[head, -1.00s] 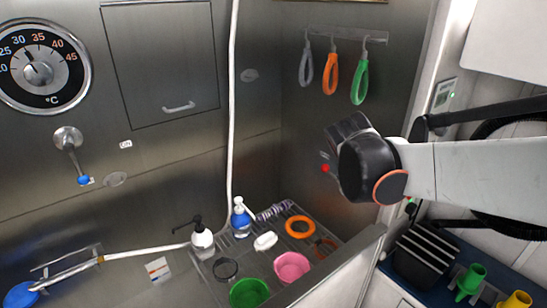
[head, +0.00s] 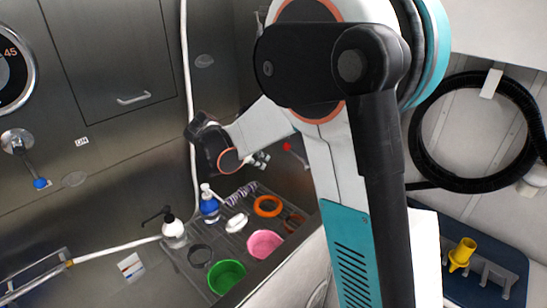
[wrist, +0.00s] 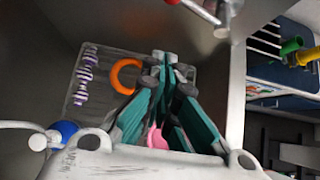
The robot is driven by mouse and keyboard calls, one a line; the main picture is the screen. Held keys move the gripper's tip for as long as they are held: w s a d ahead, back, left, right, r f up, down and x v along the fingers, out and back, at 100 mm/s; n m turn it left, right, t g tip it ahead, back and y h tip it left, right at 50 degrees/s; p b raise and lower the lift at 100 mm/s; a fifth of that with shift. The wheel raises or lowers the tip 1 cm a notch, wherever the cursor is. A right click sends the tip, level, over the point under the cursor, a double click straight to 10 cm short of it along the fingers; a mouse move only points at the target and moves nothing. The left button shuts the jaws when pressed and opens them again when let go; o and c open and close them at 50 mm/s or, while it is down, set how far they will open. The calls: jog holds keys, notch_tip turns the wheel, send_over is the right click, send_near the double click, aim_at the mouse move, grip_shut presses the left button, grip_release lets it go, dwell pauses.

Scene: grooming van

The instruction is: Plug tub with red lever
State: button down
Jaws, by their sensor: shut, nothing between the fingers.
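The red-tipped lever (head: 287,147) is on the steel side wall, just right of my wrist in the head view. In the wrist view its red tip (wrist: 173,2) is cut by the top edge, and its metal bar runs right to a round fitting. My gripper (wrist: 168,60) is shut and empty, its teal fingers together below the lever in the wrist picture and apart from it. The steel tub's front wall (head: 268,285) shows at the lower right. I cannot see a plug or drain.
A grey slatted rack (head: 182,262) holds a green bowl (head: 227,277), a pink bowl (head: 265,244), an orange ring (head: 268,206) and pump bottles. A blue-tipped lever (head: 39,183) is on the back wall. A black coiled hose (head: 425,140) hangs at right.

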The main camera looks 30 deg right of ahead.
jog(key=b+x, duration=0.3)
jog(key=x, duration=0.8)
jog(key=r, duration=0.2)
jog(key=d+r, duration=0.1)
jog(key=r, duration=0.1)
jog(key=shift+w+r, duration=0.1)
jog(key=shift+r, duration=0.1)
